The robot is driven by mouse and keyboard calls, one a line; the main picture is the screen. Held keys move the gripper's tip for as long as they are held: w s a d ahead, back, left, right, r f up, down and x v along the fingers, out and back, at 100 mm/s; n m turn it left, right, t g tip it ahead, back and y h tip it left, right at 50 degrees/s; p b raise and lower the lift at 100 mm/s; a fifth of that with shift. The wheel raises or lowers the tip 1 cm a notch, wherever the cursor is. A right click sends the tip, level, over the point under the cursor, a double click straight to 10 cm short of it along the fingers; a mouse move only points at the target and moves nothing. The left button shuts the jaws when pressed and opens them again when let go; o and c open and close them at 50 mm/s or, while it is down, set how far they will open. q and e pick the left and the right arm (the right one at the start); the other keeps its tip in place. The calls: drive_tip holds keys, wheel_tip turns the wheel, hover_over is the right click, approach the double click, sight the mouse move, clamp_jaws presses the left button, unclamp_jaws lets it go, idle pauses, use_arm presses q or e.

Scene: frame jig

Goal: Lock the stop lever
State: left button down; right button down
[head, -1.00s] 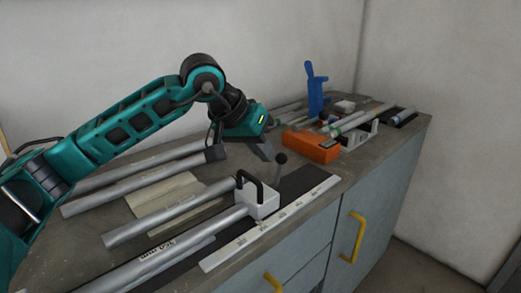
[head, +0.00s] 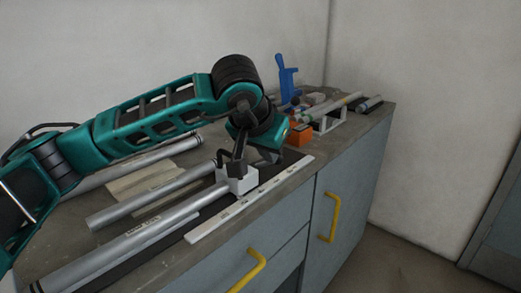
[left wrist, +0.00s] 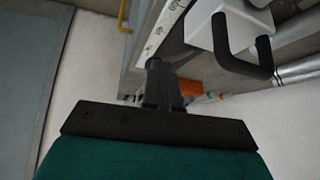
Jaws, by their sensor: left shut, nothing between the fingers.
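The white stop block (head: 238,181) sits on the rail between the silver tubes and the ruled strip, and carries a black U-shaped handle (left wrist: 245,58), clear in the left wrist view. The stop lever, dark with a ball knob in the earlier head view, cannot be told apart from my dark arm parts now. My left gripper (head: 271,155) is shut and empty, pointing down just right of and behind the block. In the left wrist view its closed fingers (left wrist: 160,84) are beside the block, apart from the handle. My right gripper is not in view.
A ruled white strip (head: 250,200) runs along the bench's front edge. An orange box (head: 299,136), a blue upright tool (head: 287,80) and a white stand (head: 328,121) with tubes are behind to the right. Yellow handles (head: 329,218) stick out of the cabinet front.

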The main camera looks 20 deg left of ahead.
use_arm(q)
drive_tip(key=shift+s+d+f+b, duration=0.15)
drive_tip(key=shift+d+f+b, duration=0.35)
drive_tip(key=shift+f, duration=0.1)
drive_tip(key=shift+s+d+f+b, duration=0.15)
drive_tip(key=shift+d+f+b, duration=0.2)
drive_tip(key=shift+f+b, duration=0.15)
drive_tip(key=shift+d, duration=0.1)
